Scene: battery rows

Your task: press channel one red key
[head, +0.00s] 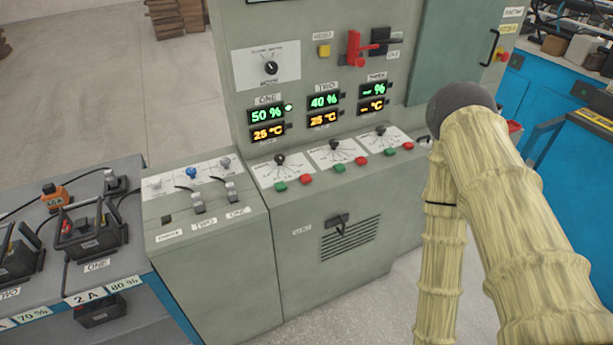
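The channel one red key (305,179) is a small red button on the sloping front ledge of the grey-green cabinet (291,232). It sits just right of a green key (280,187), below the leftmost black knob (280,159). The display labelled ONE (266,115) reads 50 % in green and about 25 °C in amber, with a small green light beside it. My arm, in a pale yellow sleeve, fills the right side and bends at a dark rounded joint. My gripper is not in view, so its distance from the key cannot be told.
Similar red keys for the other channels (361,161) (408,146) lie to the right. A lower grey console (215,260) with levers adjoins at left, then a bench with battery units (90,235). A red lever (356,50) is higher up. Speckled floor (375,305) shows in front.

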